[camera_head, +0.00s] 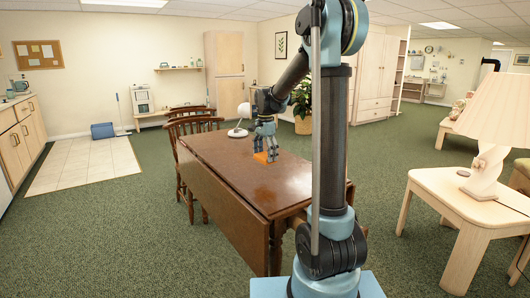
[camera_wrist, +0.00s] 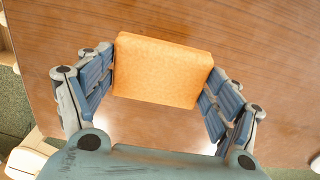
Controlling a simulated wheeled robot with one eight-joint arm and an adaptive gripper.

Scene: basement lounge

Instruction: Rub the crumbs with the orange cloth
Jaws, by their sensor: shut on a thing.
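The orange cloth (camera_wrist: 160,70) looks like a thick, flat block in the wrist view. My gripper (camera_wrist: 160,82) is shut on it, with a blue-padded finger against its left and right sides. In the head view, my gripper (camera_head: 266,150) points down over the brown wooden table (camera_head: 225,175), and the orange cloth (camera_head: 262,157) shows at its fingertips, at or just above the tabletop. I cannot tell whether it touches the wood. No crumbs can be made out in either view.
A white lamp (camera_head: 238,132) stands on the table just behind my gripper. Wooden chairs (camera_head: 192,125) line the table's far left side. A pale side table (camera_head: 465,190) with a large lamp (camera_head: 490,120) is at the right. The near tabletop looks clear.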

